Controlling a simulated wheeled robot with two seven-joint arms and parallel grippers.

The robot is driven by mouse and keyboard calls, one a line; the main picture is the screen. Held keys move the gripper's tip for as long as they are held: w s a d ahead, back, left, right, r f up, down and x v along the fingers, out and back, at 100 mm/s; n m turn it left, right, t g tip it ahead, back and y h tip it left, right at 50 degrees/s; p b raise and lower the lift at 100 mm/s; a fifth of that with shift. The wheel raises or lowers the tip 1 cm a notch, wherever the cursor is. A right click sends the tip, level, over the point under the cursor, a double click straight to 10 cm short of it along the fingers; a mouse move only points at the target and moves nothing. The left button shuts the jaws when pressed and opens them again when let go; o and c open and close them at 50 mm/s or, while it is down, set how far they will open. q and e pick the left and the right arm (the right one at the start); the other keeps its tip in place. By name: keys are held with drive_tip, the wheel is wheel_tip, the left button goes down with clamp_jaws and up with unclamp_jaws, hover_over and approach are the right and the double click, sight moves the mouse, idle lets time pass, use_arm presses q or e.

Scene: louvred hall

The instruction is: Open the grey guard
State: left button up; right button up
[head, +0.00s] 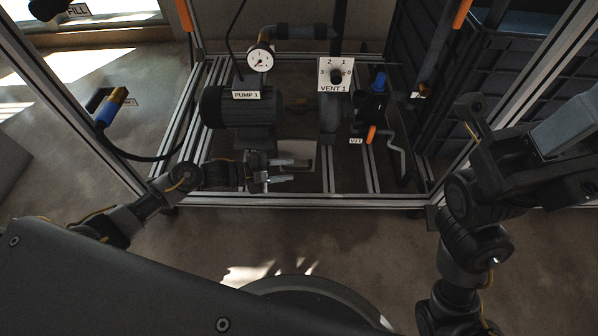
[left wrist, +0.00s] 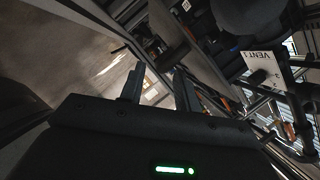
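A flat grey panel (head: 294,151) lies low in the frame below the pump, partly hidden behind my left gripper. It looks like the grey guard, but I cannot be sure. A dark, handle-like bar (head: 309,165) shows at its right side, just beyond the fingertips. My left gripper (head: 291,172) reaches in over the front rail, its two fingers apart with nothing between them. In the left wrist view the left gripper (left wrist: 160,82) also shows a clear gap between its fingers. My right gripper (head: 474,122) is raised at the right, outside the frame; its fingers are unclear.
Pump 1 (head: 240,107) stands behind my left gripper, with a gauge (head: 260,58) above it. The Vent 1 dial plate (head: 336,75) and a blue-topped valve (head: 379,82) stand to the right. The aluminium front rail (head: 330,201) crosses below. Dark crates (head: 510,60) stand at the right.

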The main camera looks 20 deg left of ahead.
sight(293, 169)
use_arm(q)
drive_tip(key=shift+b+x, duration=0.65)
drive_tip(key=shift+x, duration=1.5)
clamp_jaws()
